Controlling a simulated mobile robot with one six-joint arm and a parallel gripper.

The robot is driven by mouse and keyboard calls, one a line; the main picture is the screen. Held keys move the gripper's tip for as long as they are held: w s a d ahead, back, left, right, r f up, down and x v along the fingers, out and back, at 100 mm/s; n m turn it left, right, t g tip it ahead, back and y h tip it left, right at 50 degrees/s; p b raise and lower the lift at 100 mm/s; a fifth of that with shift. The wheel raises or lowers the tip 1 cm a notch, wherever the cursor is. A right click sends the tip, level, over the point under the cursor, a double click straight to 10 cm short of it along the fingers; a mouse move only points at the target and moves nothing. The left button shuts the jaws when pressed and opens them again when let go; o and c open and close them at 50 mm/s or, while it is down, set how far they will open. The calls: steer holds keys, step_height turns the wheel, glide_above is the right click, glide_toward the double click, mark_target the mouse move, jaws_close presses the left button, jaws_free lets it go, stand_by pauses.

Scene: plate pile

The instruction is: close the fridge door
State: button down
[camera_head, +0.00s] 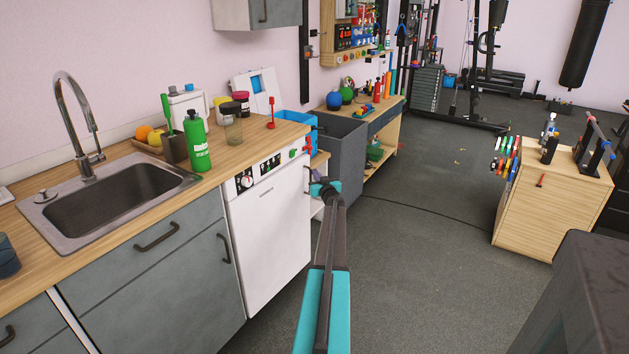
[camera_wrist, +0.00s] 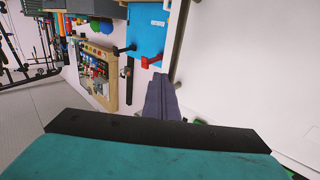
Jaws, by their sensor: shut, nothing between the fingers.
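I cannot make out a clear fridge or an open fridge door in the head view. A white-fronted appliance with dials (camera_head: 272,225) stands under the wooden counter, and its front looks flush. My arm reaches forward past its right side, and its far end hides my gripper's fingers there. In the wrist view my gripper (camera_wrist: 160,84) is shut and empty, its dark fingers together. A large white panel (camera_wrist: 250,65) fills the right of that view beside the fingers. I cannot tell whether they touch it or whether it is the fridge door.
The counter holds a sink (camera_head: 110,200), a green bottle (camera_head: 196,145) and jars. A grey bin (camera_head: 342,150) and a workbench stand beyond my arm. A wooden cabinet (camera_head: 550,205) stands at the right. The floor (camera_head: 410,260) between is mostly clear, with a thin cable across it.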

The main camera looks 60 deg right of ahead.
steer(key=shift+w+d+b, duration=0.15)
steer(key=shift+w+b, duration=0.25)
steer(key=shift+w, duration=0.2)
steer(key=shift+w+d+b, duration=0.15)
steer(key=shift+w+b, duration=0.2)
steer(key=shift+w, duration=0.25)
steer(key=shift+w+a, duration=0.1)
steer(key=shift+w, duration=0.1)
steer(key=shift+s, duration=0.1)
steer(key=s+a+p, duration=0.3)
steer(key=s, duration=1)
steer(key=shift+s+a, duration=0.3)
steer(key=shift+a, duration=0.1)
